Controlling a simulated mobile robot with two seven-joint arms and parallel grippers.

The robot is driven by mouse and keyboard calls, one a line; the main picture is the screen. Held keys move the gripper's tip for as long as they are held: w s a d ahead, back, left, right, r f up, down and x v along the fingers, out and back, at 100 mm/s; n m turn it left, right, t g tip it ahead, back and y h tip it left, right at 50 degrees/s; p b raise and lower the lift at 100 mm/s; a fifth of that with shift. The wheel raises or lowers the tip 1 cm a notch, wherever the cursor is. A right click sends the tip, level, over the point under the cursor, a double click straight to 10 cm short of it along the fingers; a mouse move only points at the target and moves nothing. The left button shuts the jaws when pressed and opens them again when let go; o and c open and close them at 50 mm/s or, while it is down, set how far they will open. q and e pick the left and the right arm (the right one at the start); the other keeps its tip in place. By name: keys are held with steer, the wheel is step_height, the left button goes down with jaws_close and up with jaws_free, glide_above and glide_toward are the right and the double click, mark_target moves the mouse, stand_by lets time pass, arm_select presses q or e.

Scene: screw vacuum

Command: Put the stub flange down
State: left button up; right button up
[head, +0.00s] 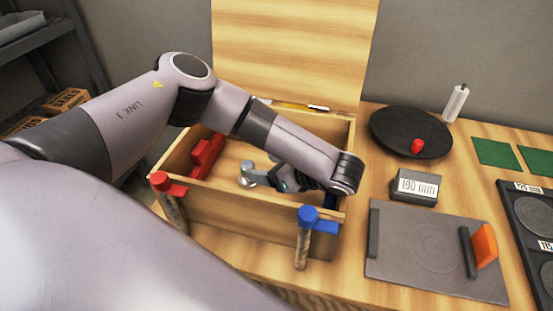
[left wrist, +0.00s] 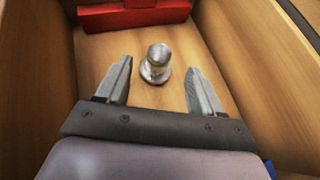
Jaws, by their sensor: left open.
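The stub flange (left wrist: 155,66) is a silvery metal piece with a round base and a narrower neck. It stands on the floor of the wooden box in the left wrist view. In the head view the stub flange (head: 246,174) shows inside the box, beside my gripper. My left gripper (left wrist: 160,82) is open, with one finger on each side of the flange and a gap to both. In the head view my left gripper (head: 262,177) reaches low into the box. My right gripper is not in view.
The wooden box (head: 240,208) has an upright lid (head: 290,50) behind it. A red block (head: 207,155) lies inside at left. Red (head: 168,190) and blue (head: 312,222) clamps sit at its front. A grey block (head: 414,190), black disc (head: 405,132) and grey plate (head: 425,255) stand right.

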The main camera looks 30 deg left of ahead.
arm_select(q)
steer(key=shift+v, duration=1.45)
